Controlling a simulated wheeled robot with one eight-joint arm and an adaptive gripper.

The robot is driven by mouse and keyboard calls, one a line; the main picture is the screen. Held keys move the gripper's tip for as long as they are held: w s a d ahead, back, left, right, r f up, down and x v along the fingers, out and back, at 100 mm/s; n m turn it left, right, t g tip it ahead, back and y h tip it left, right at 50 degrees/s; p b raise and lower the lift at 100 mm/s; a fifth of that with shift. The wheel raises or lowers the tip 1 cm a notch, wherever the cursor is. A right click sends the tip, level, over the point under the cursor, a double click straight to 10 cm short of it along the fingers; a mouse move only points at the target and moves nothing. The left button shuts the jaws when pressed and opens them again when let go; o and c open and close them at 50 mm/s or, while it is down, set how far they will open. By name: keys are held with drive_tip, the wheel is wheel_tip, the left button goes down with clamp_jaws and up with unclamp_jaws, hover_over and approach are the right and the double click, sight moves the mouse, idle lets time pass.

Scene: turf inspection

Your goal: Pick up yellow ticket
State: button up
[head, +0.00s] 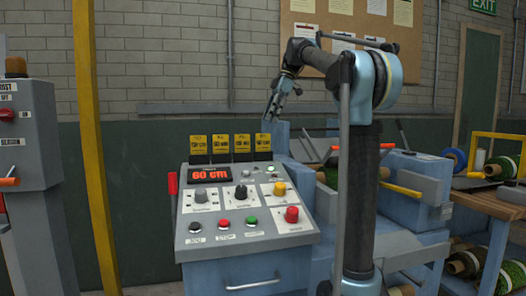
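Several yellow tickets stand side by side in black holders along the top edge of the control console. They are the far left ticket (198,143), the second ticket (220,142), the third ticket (242,141) and the far right ticket (263,141). Their print is too small to read surely. My gripper (271,112) hangs above and slightly right of the far right ticket, fingers pointing down, apart from it. The fingers are small and dark, nothing shows between them, and their opening is unclear. The console (252,236) has a red display (209,174) reading "60 cm".
The console carries knobs and coloured buttons, including a red knob (291,214). A yellow post (93,130) and a grey cabinet (35,175) stand at left. Blue machinery (405,205) lies behind my arm. A wooden bench (490,203) with turf rolls is at right.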

sight(263, 136)
drive_tip(key=shift+s+x, duration=0.15)
drive_tip(key=shift+x, duration=2.1)
drive_tip(key=shift+s+x, duration=0.15)
drive_tip(key=shift+x, duration=2.15)
clamp_jaws()
